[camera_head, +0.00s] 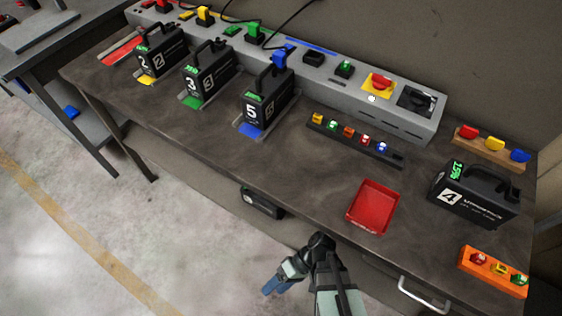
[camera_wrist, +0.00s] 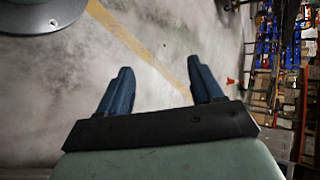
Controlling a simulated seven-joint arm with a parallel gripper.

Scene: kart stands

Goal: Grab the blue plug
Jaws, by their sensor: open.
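A blue plug (camera_head: 279,57) stands at the grey console at the back of the bench, just behind the handle of battery 5 (camera_head: 266,103), which hides its lower part. Another blue piece (camera_head: 520,155) sits at the right end of a wooden rack at the far right; I cannot tell whether it is a plug. My gripper (camera_head: 270,288) is in front of the bench, over the floor and far from both. In the wrist view its two blue fingers (camera_wrist: 163,82) are spread apart with nothing between them.
Batteries 2 (camera_head: 161,52) and 3 (camera_head: 207,76) stand left of battery 5; battery 4 (camera_head: 474,196) is at the right. A red tray (camera_head: 373,207), an orange block (camera_head: 493,272) and a dark strip of small coloured parts (camera_head: 353,139) lie on the bench. Cables run behind the console.

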